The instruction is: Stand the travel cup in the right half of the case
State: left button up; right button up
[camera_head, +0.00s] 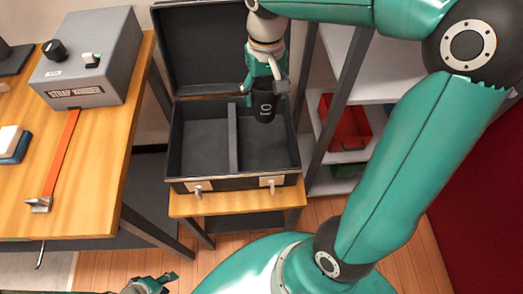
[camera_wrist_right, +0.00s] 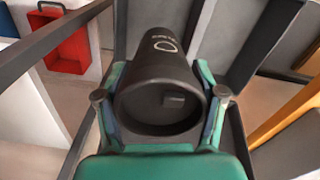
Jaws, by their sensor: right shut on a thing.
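The travel cup (camera_head: 264,101) is black with white marking and hangs upright from my right gripper (camera_head: 264,84), over or in the right half of the case. In the right wrist view the cup (camera_wrist_right: 160,75) sits between both fingers of my right gripper (camera_wrist_right: 160,105). Whether its base touches the case floor, I cannot tell. The case (camera_head: 198,135) is open and dark grey, with a divider (camera_head: 233,137) making two halves; the left half is empty. My left gripper (camera_head: 150,285) is at the bottom edge, partly cut off; its jaw state is unclear.
The case stands on a small wooden table (camera_head: 238,201); its lid (camera_head: 203,48) leans back behind it. A workbench with a strap winder (camera_head: 85,62) is at left. A shelf with a red bin (camera_head: 345,125) stands close at right.

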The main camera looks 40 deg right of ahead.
aim_at(265, 114)
notch_tip(265, 114, down, 20)
jog(key=shift+r+b, duration=0.25)
jog(key=shift+b, duration=1)
jog(key=o, duration=0.8)
jog(key=shift+c, duration=0.2)
jog(key=shift+r, duration=0.1)
notch_tip(265, 114, up, 12)
jog(key=shift+f+p, duration=0.1)
jog(key=shift+p, duration=0.75)
